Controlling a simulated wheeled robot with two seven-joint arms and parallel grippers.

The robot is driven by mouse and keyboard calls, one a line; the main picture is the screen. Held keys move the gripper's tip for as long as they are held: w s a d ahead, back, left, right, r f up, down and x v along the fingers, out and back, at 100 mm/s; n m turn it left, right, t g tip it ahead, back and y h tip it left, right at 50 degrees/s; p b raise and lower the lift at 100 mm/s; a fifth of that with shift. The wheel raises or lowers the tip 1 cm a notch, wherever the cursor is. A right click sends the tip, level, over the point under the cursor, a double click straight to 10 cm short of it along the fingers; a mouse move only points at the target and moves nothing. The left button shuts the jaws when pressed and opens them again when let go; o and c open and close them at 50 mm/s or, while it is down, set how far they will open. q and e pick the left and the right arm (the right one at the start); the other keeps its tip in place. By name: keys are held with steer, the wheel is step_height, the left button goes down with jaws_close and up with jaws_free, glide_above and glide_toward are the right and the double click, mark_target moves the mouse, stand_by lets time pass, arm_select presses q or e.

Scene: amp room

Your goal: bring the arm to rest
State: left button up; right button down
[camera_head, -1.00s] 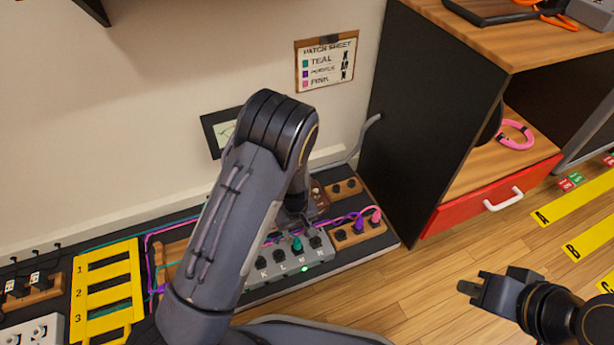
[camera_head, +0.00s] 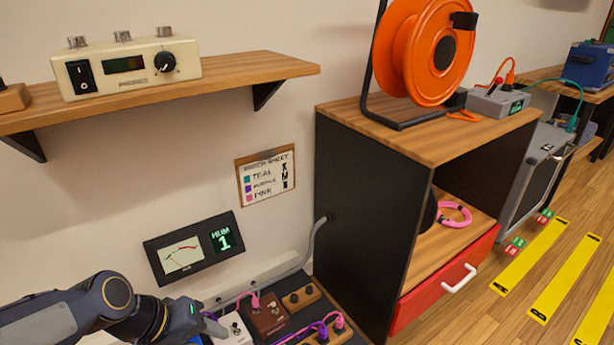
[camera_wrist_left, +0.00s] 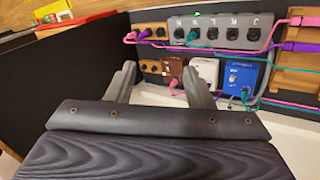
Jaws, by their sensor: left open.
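My left arm enters the head view at the lower left. Its gripper (camera_head: 205,322) is beside the white pedal (camera_head: 232,330), partly cut off by the lower edge. In the left wrist view the two fingers of my left gripper (camera_wrist_left: 160,82) stand apart with nothing held between them. Beyond the fingers are a brown pedal (camera_wrist_left: 173,70), the white pedal (camera_wrist_left: 206,72) and a blue pedal (camera_wrist_left: 240,80). I cannot tell whether a finger touches a pedal. My right gripper is not in view.
The black cabinet (camera_head: 365,200) with a red drawer (camera_head: 445,280) stands right of the pedals. A wall meter (camera_head: 193,248) and shelf (camera_head: 230,75) are above my left arm.

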arm_select(q)
steer(key=s+a+r+m+t+y+p, duration=0.1)
steer(key=s+r, duration=0.1)
steer(key=s, duration=0.3)
steer(key=s+a+r+m+t+p, duration=0.1)
steer(key=s+r+t, duration=0.15)
steer(key=s, duration=0.25)
step_height(320, 180, up, 34)
steer(key=g+p, duration=0.1)
steer(key=p, duration=3.2)
steer(key=shift+a+r+p, duration=0.15)
steer(key=shift+r+p, duration=0.1)
steer(key=shift+p, duration=0.15)
